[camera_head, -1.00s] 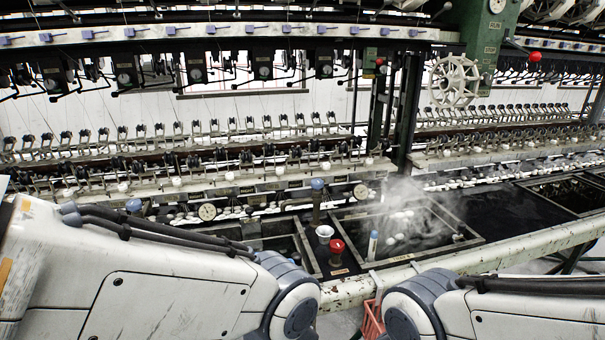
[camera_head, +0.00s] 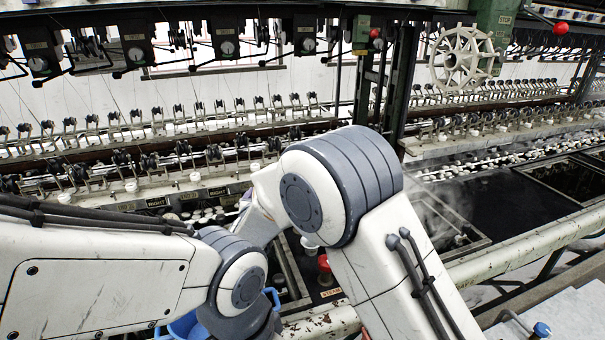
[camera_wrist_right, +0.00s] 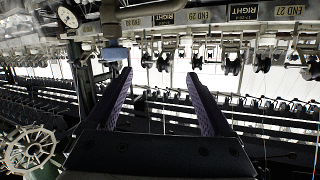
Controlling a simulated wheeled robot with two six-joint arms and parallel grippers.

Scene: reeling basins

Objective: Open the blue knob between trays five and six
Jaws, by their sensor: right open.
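In the right wrist view, a light blue knob (camera_wrist_right: 116,54) shows on a dark upright pipe. My right gripper (camera_wrist_right: 158,75) is open with nothing between its fingers. The knob appears just past the tip of the left-hand finger in the picture, outside the gap; I cannot tell whether they touch. In the head view, my right arm covers the area where the knob and the tray edges stand, and my right gripper is hidden behind it. My left arm shows at the lower left, but its gripper is out of view.
A red knob (camera_head: 324,264) stands on the basin edge beside my right arm. A round gauge (camera_wrist_right: 67,18) is near the blue knob. A spoked handwheel (camera_head: 462,57) is at the back right. A blue bucket (camera_head: 187,326) is below.

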